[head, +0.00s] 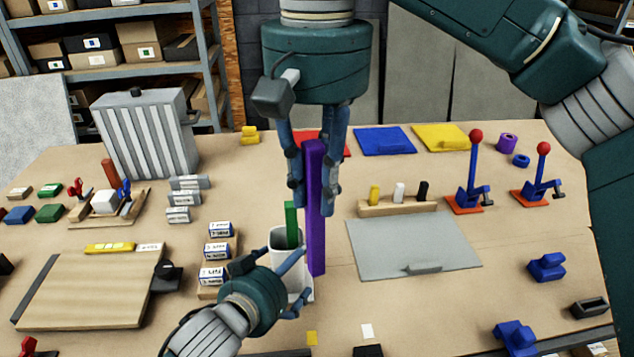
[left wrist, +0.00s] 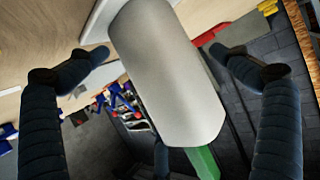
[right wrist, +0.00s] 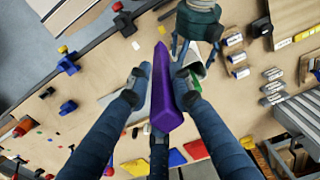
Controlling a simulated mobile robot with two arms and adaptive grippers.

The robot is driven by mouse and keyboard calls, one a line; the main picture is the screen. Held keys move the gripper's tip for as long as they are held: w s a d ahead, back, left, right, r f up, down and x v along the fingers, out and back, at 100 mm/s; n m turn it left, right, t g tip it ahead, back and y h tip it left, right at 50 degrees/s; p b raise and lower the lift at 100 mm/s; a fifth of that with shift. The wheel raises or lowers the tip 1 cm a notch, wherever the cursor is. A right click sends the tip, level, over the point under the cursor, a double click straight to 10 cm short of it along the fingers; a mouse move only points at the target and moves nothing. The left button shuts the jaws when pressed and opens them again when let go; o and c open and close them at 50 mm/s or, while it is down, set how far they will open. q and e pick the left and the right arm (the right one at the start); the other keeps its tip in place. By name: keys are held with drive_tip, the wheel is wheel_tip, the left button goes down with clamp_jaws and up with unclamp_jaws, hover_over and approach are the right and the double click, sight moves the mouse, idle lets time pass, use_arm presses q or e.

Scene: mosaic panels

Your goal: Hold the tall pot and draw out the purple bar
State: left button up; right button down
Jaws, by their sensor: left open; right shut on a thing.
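The tall pot (head: 284,243) is white and stands upright on the table, with a green bar (head: 292,222) sticking out of its top. My left gripper (head: 297,284) is open, its fingers on either side of the pot; the left wrist view shows gaps between them and the pot (left wrist: 165,75). My right gripper (head: 315,185) comes from above and is shut on the purple bar (head: 316,235). The bar hangs nearly upright. Its lower end shows at the pot's right side, outside the pot in the picture. The right wrist view shows the bar (right wrist: 161,95) between both fingers.
A row of white labelled blocks (head: 218,251) stands left of the pot. A grey plate (head: 410,245) and a wooden holder with pegs (head: 397,207) lie to the right. Red-knobbed levers (head: 473,170) stand farther right. A wooden board (head: 85,290) lies at the left.

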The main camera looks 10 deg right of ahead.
use_arm(q)
drive_tip(key=v, duration=0.7)
drive_tip(key=shift+s+a, duration=0.15)
drive_tip(key=shift+s, duration=0.05)
drive_tip(key=shift+w, duration=0.1)
drive_tip(key=w+a+p, duration=0.2)
drive_tip(key=w+a, duration=0.2)
drive_tip(key=w, duration=0.5)
drive_tip(key=shift+a+p, duration=0.2)
drive_tip(key=shift+p, duration=0.15)
idle(0.8)
drive_tip(key=shift+s, duration=0.1)
